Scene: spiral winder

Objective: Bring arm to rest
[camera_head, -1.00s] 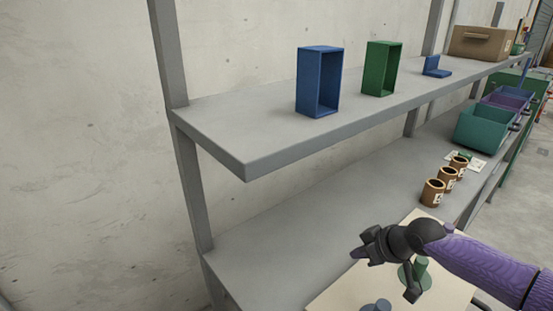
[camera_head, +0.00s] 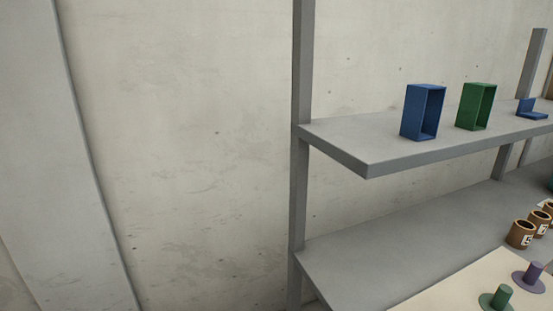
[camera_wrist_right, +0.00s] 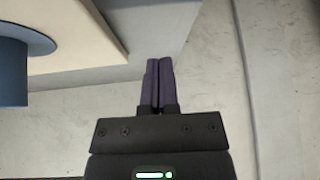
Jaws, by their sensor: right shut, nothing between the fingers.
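My right gripper (camera_wrist_right: 157,84) shows in the right wrist view. Its two dark purple fingers lie together, shut, with nothing between them. The fingers point toward the grey bench edge and the concrete wall. No arm of mine shows in the head view, and my left gripper is in neither view.
In the head view a grey two-level shelf (camera_head: 345,155) holds a blue box (camera_head: 412,112), a green box (camera_head: 470,108) and a blue bracket (camera_head: 530,110). Below stand brown cups (camera_head: 520,233), a green peg (camera_head: 502,296) and a purple peg (camera_head: 533,272). A blue round part (camera_wrist_right: 14,65) is at the wrist view's left. Bare wall fills the left.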

